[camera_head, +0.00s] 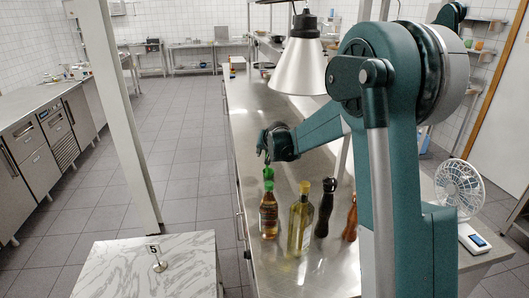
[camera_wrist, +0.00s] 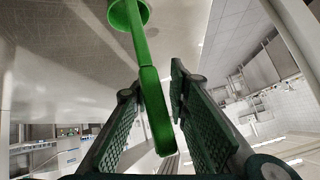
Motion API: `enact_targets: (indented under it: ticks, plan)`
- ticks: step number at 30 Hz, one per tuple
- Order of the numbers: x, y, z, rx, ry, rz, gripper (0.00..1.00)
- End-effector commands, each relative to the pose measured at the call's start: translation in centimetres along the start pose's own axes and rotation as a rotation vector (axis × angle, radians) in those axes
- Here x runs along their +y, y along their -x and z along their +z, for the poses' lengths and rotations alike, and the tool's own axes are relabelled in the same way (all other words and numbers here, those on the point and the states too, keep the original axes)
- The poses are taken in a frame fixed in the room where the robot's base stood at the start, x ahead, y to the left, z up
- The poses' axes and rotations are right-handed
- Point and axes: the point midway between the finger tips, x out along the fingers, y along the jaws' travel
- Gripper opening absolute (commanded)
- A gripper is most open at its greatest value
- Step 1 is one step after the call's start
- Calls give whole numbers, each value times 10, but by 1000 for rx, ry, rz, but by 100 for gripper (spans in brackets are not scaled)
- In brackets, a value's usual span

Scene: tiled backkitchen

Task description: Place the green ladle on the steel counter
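The green ladle (camera_wrist: 146,70) runs between my gripper's fingers in the wrist view, its bowl (camera_wrist: 128,14) at the far end past the fingertips. My gripper (camera_wrist: 156,95) is shut on its handle near the tips. In the head view, my gripper (camera_head: 265,148) is above the steel counter (camera_head: 262,110), and a small green part of the ladle (camera_head: 268,173) shows below it, in line with the top of a brown bottle. Whether the ladle touches the bottle or counter cannot be told.
A brown bottle (camera_head: 268,214), a yellowish oil bottle (camera_head: 301,222), a dark mill (camera_head: 325,208) and a reddish-brown mill (camera_head: 350,220) stand close together on the counter. A heat lamp (camera_head: 300,68) hangs over it. A white fan (camera_head: 458,187) is at right. The counter's left strip beyond my gripper is bare.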

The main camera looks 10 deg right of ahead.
Motion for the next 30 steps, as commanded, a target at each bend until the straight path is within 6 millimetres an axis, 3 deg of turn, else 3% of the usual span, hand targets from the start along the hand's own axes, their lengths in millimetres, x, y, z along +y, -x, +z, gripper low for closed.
enact_targets:
  ticks: [14, 30]
  plan:
    - [-1, 12, -2, 0, 0, 0, 18]
    - [-1, 73, -2, 0, 0, 0, 18]
